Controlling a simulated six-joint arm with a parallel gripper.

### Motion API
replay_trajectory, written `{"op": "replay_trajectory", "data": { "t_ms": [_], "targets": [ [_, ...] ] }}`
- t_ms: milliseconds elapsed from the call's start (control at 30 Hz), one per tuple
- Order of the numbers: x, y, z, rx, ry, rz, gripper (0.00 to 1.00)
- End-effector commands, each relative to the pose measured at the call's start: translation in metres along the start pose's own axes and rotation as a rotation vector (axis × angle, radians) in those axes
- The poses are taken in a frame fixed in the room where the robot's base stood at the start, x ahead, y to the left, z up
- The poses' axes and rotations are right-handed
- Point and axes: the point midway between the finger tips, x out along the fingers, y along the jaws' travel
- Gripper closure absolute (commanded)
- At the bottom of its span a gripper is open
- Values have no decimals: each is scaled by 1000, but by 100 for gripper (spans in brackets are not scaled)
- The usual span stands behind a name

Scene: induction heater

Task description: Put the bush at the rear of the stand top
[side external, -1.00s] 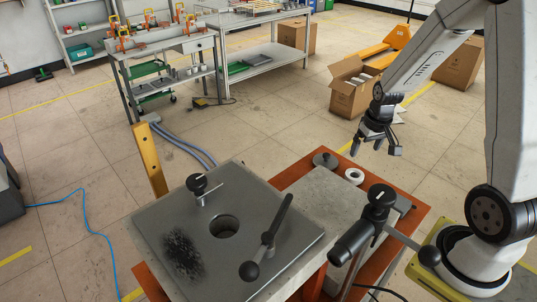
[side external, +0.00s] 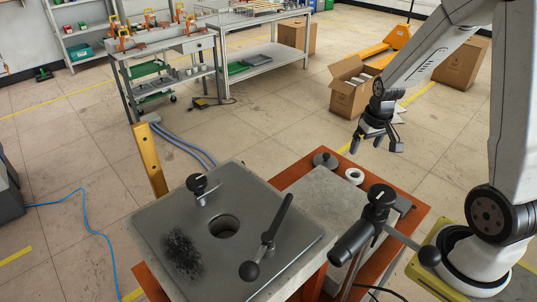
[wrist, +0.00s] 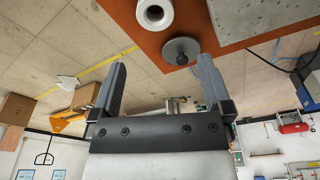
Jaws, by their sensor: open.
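The bush appears to be a white ring (side external: 354,181) lying on the orange table (side external: 300,176), beside the pale grey slab. In the wrist view the white ring (wrist: 156,26) is at the top edge, cut off by the frame. My gripper (side external: 376,149) is open and empty, in the air above and beyond the ring. In the wrist view the gripper fingers (wrist: 160,70) are spread apart with nothing between them. The stand top looks to be the dark grey plate (side external: 262,205) with a round hole, a black speckled patch and a black-handled lever.
A dark grey disc with a knob (side external: 325,161) sits near the ring; it also shows in the wrist view (wrist: 180,50). A black clamp-like handle (side external: 378,210) stands up in front of the ring. A yellow upright bar (side external: 149,160) rises behind the plate.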

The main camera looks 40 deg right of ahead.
Motion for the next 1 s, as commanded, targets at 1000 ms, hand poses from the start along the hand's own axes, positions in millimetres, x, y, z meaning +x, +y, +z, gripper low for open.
{"op": "replay_trajectory", "data": {
  "t_ms": [1000],
  "targets": [
    [-38,-152,100,-373,78,-76,0]
  ]
}}
